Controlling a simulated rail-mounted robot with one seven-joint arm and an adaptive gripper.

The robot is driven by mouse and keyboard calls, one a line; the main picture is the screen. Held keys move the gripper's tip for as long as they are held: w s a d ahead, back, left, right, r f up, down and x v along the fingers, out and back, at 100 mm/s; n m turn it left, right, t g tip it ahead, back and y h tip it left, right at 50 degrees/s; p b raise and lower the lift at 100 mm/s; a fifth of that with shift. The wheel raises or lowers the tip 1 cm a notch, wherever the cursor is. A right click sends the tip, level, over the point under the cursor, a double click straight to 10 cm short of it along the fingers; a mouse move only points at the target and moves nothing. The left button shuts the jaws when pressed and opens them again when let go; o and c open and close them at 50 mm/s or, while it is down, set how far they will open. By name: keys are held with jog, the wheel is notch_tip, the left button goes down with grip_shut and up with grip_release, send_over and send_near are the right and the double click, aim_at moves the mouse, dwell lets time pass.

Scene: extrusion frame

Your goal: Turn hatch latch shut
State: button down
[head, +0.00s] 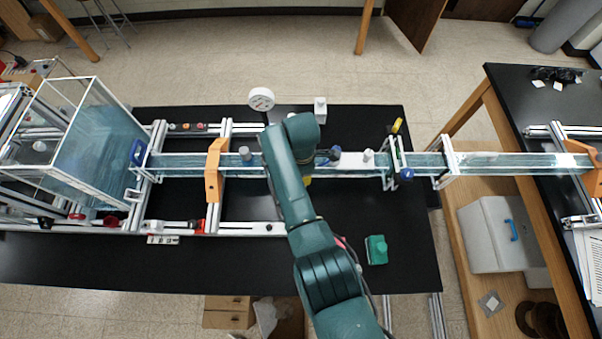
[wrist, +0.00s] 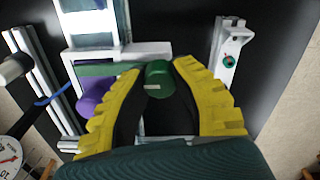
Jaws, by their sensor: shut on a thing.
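In the wrist view, my gripper (wrist: 159,68) has its two yellow ribbed fingers on either side of a round green knob (wrist: 158,86). The fingers are shut on this knob. A flat green bar (wrist: 105,69) runs left from the knob across the white frame; bar and knob look like the hatch latch. A purple cylinder (wrist: 93,98) sits just left of the left finger, apart from the knob. In the head view, my arm covers the latch, and only a bit of yellow finger (head: 308,181) shows beside it.
A clear water channel (head: 500,162) runs across the black table, with an orange bracket (head: 213,170) at left. A round dial gauge (head: 262,99) and white block (head: 320,108) stand behind. A green object (head: 376,249) lies at front right. The table front is mostly clear.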

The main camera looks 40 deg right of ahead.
jog(key=shift+s+f, duration=0.1)
jog(key=shift+f, duration=0.05)
jog(key=c, duration=0.8)
grip_release()
notch_tip(320, 180, up, 12)
jog(key=shift+r, duration=0.1)
